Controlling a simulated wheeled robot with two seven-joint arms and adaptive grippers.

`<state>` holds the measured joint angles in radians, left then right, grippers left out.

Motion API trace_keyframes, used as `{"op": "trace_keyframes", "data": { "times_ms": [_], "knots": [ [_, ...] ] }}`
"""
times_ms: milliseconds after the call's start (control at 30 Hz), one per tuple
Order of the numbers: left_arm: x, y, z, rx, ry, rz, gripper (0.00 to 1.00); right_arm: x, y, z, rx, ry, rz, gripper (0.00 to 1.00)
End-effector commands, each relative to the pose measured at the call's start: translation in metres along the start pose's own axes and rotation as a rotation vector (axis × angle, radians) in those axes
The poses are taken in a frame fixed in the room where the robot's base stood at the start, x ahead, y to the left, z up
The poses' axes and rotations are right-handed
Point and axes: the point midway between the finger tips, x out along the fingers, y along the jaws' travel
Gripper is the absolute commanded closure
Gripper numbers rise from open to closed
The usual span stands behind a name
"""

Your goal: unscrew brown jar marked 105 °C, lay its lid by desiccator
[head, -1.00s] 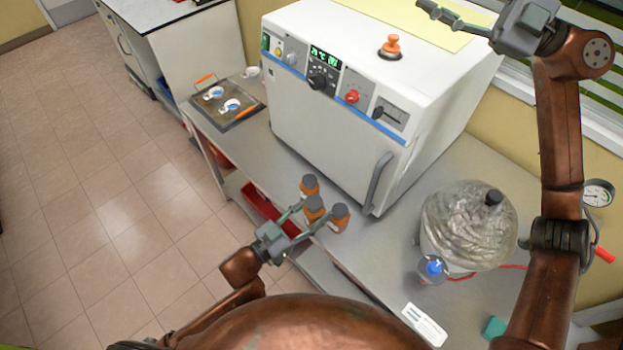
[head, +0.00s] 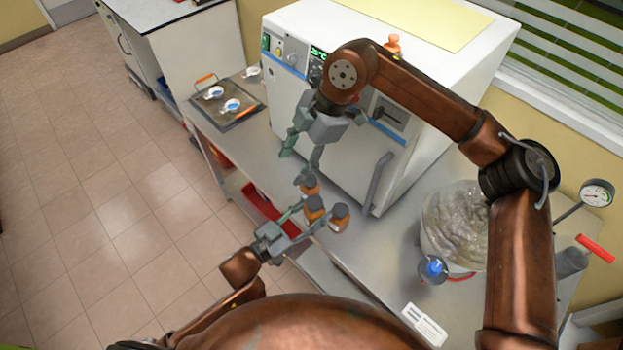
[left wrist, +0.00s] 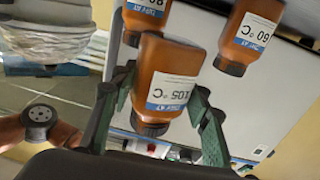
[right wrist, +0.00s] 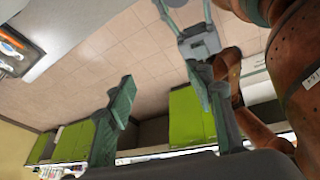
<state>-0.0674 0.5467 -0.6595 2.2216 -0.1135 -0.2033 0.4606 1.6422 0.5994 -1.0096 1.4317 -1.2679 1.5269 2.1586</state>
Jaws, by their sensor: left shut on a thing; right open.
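The brown jar marked 105 °C (head: 314,207) stands upright at the bench's front edge, its dark lid (left wrist: 150,128) on. My left gripper (head: 306,214) is shut on it, with one finger on each side in the left wrist view (left wrist: 166,95). My right gripper (head: 298,166) is open and empty, above and behind the jars, pointing down; its spread fingers show in the right wrist view (right wrist: 172,100). The desiccator (head: 452,222), a large silvery domed vessel, stands on the bench to the right, partly hidden by my right arm.
Two similar brown jars marked 80 °C (left wrist: 148,14) and 60 °C (left wrist: 250,38) stand close by. The white oven (head: 345,150) rises just behind. A blue-capped vessel (head: 433,268) and a white card (head: 424,324) are near the desiccator. Bare bench lies between jars and desiccator.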

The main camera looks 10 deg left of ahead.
Motion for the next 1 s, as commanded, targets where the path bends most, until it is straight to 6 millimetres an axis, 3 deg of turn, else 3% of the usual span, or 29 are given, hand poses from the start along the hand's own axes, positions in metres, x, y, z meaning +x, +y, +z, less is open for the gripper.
{"op": "trace_keyframes", "data": {
  "times_ms": [100, 300, 467, 800, 1000],
  "knots": [
    [0.000, 0.000, -0.001, 0.000, 0.002, 0.000, 1.00, 0.026, -0.017, 0.021, 0.049, -0.198, -0.078, 0.51],
    [0.000, 0.000, -0.001, 0.000, 0.002, 0.000, 1.00, 0.040, -0.032, 0.046, 0.107, -0.379, -0.126, 0.51],
    [0.000, 0.000, -0.001, 0.000, 0.002, 0.000, 1.00, 0.051, -0.036, 0.055, 0.116, -0.404, -0.134, 0.51],
    [0.000, 0.000, -0.001, 0.000, 0.002, 0.000, 1.00, 0.097, -0.043, 0.073, 0.115, -0.399, -0.133, 0.51],
    [0.000, 0.000, -0.001, 0.000, 0.002, 0.000, 1.00, 0.112, -0.045, 0.079, 0.114, -0.399, -0.131, 0.51]
  ]
}}
